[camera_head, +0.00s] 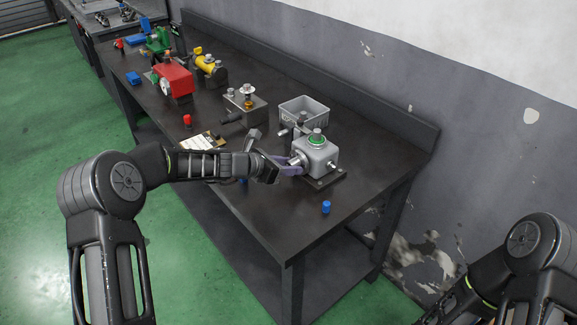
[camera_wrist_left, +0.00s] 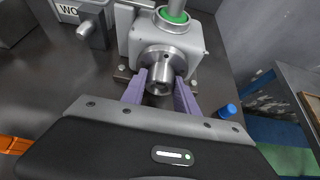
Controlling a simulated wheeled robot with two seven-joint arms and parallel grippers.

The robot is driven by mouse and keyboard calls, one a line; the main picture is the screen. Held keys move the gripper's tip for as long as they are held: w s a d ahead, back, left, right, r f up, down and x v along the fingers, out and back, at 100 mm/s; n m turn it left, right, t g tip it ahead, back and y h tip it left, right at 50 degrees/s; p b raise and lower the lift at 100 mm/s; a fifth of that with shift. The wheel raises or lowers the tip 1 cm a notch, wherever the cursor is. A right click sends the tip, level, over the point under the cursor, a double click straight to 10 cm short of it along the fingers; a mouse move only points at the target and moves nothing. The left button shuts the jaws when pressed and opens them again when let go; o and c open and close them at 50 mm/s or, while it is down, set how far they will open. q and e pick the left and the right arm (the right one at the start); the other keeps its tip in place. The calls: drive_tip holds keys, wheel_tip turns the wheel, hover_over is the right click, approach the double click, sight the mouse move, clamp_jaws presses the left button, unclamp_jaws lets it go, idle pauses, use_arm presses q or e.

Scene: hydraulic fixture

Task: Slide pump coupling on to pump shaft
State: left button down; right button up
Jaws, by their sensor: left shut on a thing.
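The pump (camera_head: 317,155) is a light grey block with a green ring on top, bolted to a dark plate near the table's right end. In the left wrist view its body (camera_wrist_left: 190,40) has a round silver flange facing me. My left gripper (camera_head: 289,166) is at the pump's left face. Its purple fingers (camera_wrist_left: 160,88) are shut on the pump coupling (camera_wrist_left: 160,77), a small silver cylinder with an open bore. The coupling is lined up in front of the flange and appears against it. The shaft is hidden. My right gripper is out of view.
A blue cap (camera_head: 326,207) stands right of the gripper near the table's front edge. A grey bin (camera_head: 304,108) is behind the pump. A grey block fixture (camera_head: 245,106), a paper (camera_head: 203,142) and a red machine (camera_head: 174,80) lie to the left. A wall runs behind.

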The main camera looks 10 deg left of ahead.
use_arm(q)
drive_tip(key=c, duration=0.9)
unclamp_jaws()
drive_tip(key=shift+o, duration=0.2)
drive_tip(key=b+v, duration=0.1)
drive_tip(key=v, duration=0.6)
drive_tip(key=shift+s+a+r, duration=0.25)
